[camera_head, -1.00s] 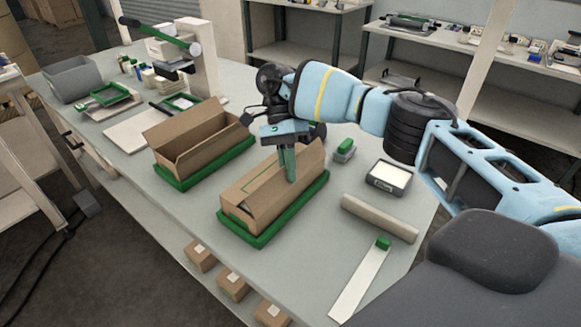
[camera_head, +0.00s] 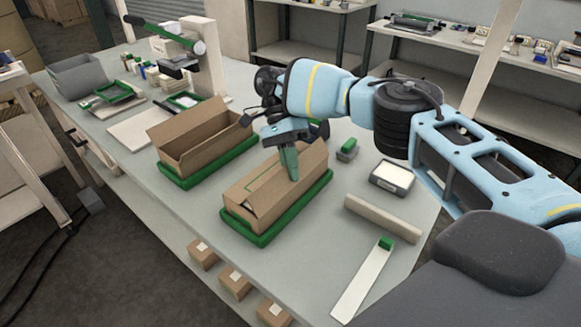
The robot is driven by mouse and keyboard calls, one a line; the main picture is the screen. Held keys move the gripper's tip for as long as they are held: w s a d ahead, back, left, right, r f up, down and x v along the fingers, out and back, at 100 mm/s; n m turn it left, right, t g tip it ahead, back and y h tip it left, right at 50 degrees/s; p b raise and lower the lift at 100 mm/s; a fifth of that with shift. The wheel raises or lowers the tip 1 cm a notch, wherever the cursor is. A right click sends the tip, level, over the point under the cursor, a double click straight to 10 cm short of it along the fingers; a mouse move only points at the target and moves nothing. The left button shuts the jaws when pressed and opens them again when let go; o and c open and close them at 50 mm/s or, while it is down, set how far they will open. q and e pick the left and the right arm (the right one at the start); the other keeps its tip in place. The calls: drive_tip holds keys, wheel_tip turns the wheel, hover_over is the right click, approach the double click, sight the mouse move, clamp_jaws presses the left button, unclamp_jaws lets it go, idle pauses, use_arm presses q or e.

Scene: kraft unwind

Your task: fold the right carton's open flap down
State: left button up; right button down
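The right carton (camera_head: 262,205) is a brown box sitting in a green tray (camera_head: 256,238) near the middle of the table. Its top looks mostly covered by a flap lying nearly flat, with a narrow slit at the near end. My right gripper (camera_head: 290,172) is over the carton's top, its green fingers pointing down and touching or almost touching the flap. The fingers look close together, with nothing seen between them. The left carton (camera_head: 196,145) stands open in its own green tray (camera_head: 184,182). My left gripper is not in view.
A press stand (camera_head: 203,60) and a grey bin (camera_head: 80,76) stand at the back left.

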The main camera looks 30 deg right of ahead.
drive_tip(key=c, duration=1.6)
unclamp_jaws()
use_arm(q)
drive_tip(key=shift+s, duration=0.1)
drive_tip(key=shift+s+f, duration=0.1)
